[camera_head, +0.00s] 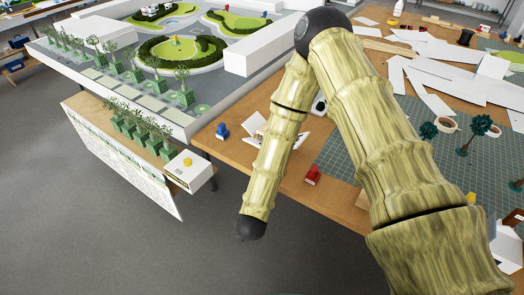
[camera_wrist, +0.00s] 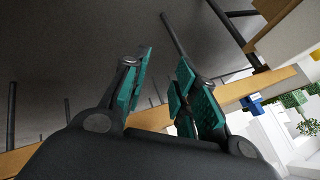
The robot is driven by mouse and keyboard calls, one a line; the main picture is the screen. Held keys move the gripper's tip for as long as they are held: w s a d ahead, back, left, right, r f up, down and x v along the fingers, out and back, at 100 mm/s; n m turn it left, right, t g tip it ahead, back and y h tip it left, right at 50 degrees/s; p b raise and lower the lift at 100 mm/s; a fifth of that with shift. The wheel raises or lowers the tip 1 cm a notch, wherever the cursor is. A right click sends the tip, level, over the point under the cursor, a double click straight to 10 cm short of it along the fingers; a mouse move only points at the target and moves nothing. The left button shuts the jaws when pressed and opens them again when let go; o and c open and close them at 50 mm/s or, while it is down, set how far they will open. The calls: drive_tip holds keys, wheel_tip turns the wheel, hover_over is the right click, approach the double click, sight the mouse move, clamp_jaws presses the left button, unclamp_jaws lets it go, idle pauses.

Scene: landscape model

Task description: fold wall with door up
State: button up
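A small white folded-card model (camera_head: 288,132) lies on the wooden table, partly hidden behind my forearm. Its flaps look low or spread; I cannot make out which wall has the door. White card pieces also show at the lower right in the wrist view (camera_wrist: 268,138). My gripper shows in the wrist view (camera_wrist: 165,88) with its two teal-padded fingers apart and nothing between them. In the head view only the dark end of my arm shows, beyond the table's front edge, over the grey floor; the fingers are hidden there.
A blue piece (camera_head: 222,130) and a red piece (camera_head: 313,175) stand near the white model. A green cutting mat (camera_head: 350,150) with small trees lies to the right. Floor in front is clear.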

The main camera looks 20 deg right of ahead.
drive_tip(key=w+r+m+h+b, duration=0.2)
drive_tip(key=w+r+m+h, duration=0.4)
drive_tip(key=w+r+m, duration=1)
drive_tip(key=shift+n+g, duration=0.3)
drive_tip(key=shift+n, duration=0.2)
drive_tip(key=w+d+f, duration=0.1)
drive_tip(key=d, duration=0.1)
drive_tip(key=w+d+f+p, duration=0.1)
drive_tip(key=d+f, duration=0.1)
drive_tip(key=d, duration=0.1)
drive_tip(key=w+d+f+p, duration=0.1)
drive_tip(key=d, duration=0.1)
drive_tip(key=shift+w+d+f, duration=0.1)
drive_tip(key=shift+d+f, duration=0.2)
drive_tip(key=shift+d, duration=0.05)
clamp_jaws()
